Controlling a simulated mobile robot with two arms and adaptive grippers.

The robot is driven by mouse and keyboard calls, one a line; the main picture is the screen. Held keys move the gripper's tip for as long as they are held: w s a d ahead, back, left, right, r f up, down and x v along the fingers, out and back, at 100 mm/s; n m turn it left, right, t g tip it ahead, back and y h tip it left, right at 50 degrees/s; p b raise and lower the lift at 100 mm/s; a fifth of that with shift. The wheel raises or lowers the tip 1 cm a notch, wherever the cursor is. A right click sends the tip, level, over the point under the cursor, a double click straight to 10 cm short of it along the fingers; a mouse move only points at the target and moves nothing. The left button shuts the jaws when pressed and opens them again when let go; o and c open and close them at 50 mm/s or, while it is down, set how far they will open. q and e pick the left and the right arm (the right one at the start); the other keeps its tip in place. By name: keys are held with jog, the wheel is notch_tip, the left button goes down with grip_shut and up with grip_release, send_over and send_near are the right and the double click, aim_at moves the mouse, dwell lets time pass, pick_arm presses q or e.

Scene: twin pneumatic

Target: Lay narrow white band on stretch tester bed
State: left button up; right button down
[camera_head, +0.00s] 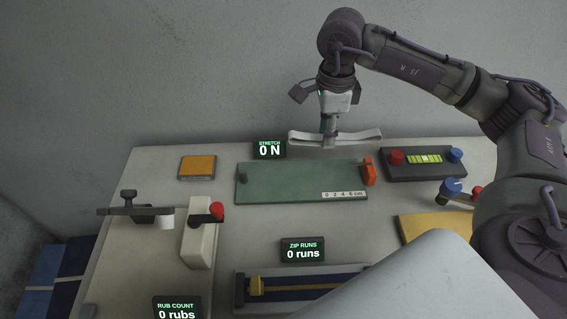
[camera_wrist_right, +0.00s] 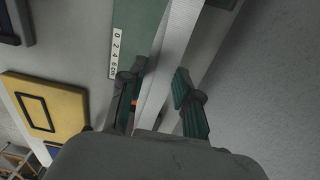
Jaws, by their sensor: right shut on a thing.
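The narrow white band (camera_head: 306,138) is held level above the back edge of the green stretch tester bed (camera_head: 290,180) in the head view. My right gripper (camera_head: 330,140) points down and is shut on the band near its middle. In the right wrist view the band (camera_wrist_right: 180,45) runs between the two fingers (camera_wrist_right: 160,92) of the gripper, and part of the green bed (camera_wrist_right: 133,22) shows beyond. My left gripper is out of view.
The stretch display (camera_head: 269,149) reads 0 N behind the bed. An orange pad (camera_head: 197,167) lies left of it, and a dark box with red and blue knobs (camera_head: 425,172) stands right. The zip rig (camera_head: 305,282) and rub tester (camera_head: 200,238) are nearer. The bed's top is bare.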

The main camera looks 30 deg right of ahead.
jog(key=p, duration=0.2)
send_near(284, 180)
jog(key=d, duration=0.3)
jog(key=shift+s+f, duration=0.35)
jog(key=a+f, duration=0.1)
jog(key=w+a+f, duration=0.1)
jog(key=shift+a+f, duration=0.15)
jog(key=shift+a, duration=0.25)
jog(key=shift+f+p, duration=0.2)
jog(key=shift+p, duration=0.1)
notch_tip(284, 180, down, 3)
jog(key=shift+s+f+p, duration=0.1)
jog(key=shift+f+p, duration=0.05)
jog(key=shift+p, duration=0.35)
jog(key=shift+f, duration=0.25)
jog(key=shift+f+b, duration=0.2)
jog(key=shift+b, duration=0.1)
jog(key=c, duration=0.8)
grip_release()
jog(key=shift+r, duration=0.1)
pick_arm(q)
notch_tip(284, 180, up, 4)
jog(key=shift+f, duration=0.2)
